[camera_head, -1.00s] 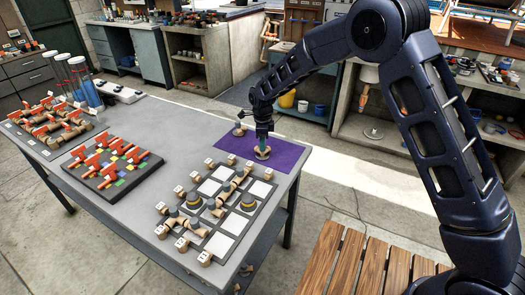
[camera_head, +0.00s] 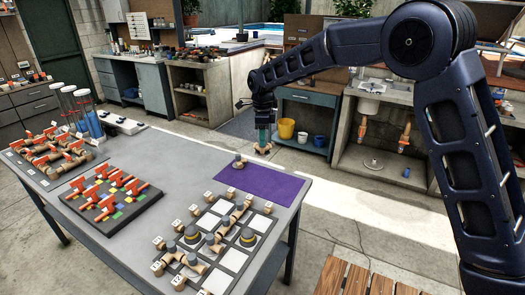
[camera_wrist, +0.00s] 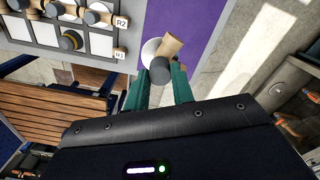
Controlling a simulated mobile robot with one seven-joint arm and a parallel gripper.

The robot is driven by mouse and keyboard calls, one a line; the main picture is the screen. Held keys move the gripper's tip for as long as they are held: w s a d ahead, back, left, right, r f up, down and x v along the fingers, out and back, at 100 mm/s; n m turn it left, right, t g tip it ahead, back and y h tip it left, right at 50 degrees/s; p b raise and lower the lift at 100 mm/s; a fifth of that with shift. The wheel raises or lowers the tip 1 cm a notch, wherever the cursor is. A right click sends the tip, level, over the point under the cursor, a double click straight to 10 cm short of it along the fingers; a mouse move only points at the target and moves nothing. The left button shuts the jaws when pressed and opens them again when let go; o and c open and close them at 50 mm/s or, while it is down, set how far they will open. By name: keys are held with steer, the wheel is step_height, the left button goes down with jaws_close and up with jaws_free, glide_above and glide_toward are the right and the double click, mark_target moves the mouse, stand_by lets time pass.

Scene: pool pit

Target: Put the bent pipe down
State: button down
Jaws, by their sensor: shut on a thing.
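The bent pipe (camera_head: 262,149), a beige elbow with a grey end, hangs under my gripper (camera_head: 263,138) in the head view, clear of the table. In the wrist view the bent pipe (camera_wrist: 171,46) sits between the tips of the two green fingers (camera_wrist: 162,78), which are shut on it. The purple mat (camera_head: 268,188) lies at the table's far right end and also shows behind the pipe in the wrist view (camera_wrist: 207,22). A pale disc is partly hidden behind the pipe; I cannot tell whether it belongs to it.
Another fitting (camera_head: 238,162) stands on the mat's far left part. A board with white squares (camera_head: 231,257) and several fittings lies at the near right. A dark tray with red-handled valves (camera_head: 110,200) lies to its left. Most of the mat is bare.

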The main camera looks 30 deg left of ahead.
step_height(320, 180, up, 2)
steer(key=shift+r, duration=0.1)
steer(key=shift+s, duration=0.15)
steer(key=s+d+n, duration=0.1)
steer(key=s+d, duration=0.2)
steer(key=s, duration=1.1)
steer(key=s+d+n, duration=0.1)
steer(key=s+d, duration=0.1)
steer(key=s, duration=1.2)
steer(key=s+d+n, duration=0.2)
steer(key=s+d, duration=0.1)
steer(key=s, duration=1.1)
step_height(320, 180, down, 20)
steer(key=shift+w+d+r, duration=0.1)
steer(key=shift+w, duration=0.05)
steer(key=shift+f, duration=0.2)
steer(key=c, duration=1.2)
jaws_free()
